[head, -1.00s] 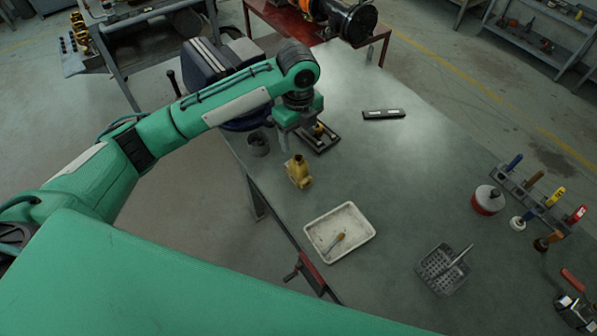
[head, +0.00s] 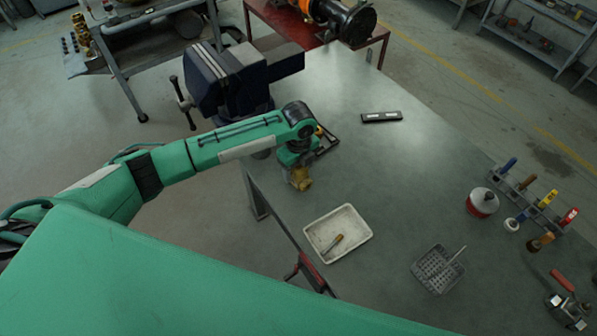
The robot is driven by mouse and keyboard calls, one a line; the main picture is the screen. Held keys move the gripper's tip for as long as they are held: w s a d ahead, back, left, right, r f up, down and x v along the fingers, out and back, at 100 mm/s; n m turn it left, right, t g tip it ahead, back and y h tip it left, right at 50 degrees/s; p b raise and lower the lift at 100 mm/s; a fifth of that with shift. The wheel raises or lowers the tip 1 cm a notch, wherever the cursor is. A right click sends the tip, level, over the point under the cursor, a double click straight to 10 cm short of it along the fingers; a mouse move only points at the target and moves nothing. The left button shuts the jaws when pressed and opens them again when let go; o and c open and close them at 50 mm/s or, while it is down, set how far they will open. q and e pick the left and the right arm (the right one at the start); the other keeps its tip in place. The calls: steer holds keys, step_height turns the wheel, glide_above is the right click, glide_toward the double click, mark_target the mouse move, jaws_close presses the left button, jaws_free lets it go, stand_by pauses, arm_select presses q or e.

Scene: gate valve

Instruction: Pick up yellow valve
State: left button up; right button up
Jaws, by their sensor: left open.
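The yellow valve (head: 301,181) is a small brass-yellow body on the grey workbench (head: 400,190), near its left edge. It shows in the head view just below my left gripper (head: 297,168). The gripper is open, and its fingers are at or right above the upper part of the valve. The wrist hides that part of the valve and most of the fingers, so I cannot tell whether they touch it. My right gripper is not in view.
A white tray (head: 316,229) with a screwdriver lies in front of the valve. A blue vise (head: 225,75) stands at the back left. A grey basket (head: 432,271) and a tool rack (head: 530,195) are at right. The bench middle is clear.

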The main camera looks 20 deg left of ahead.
arm_select(q)
steer(key=shift+f, duration=0.45)
steer(key=c, duration=1.2)
steer(key=shift+c, duration=0.5)
steer(key=shift+r, duration=0.2)
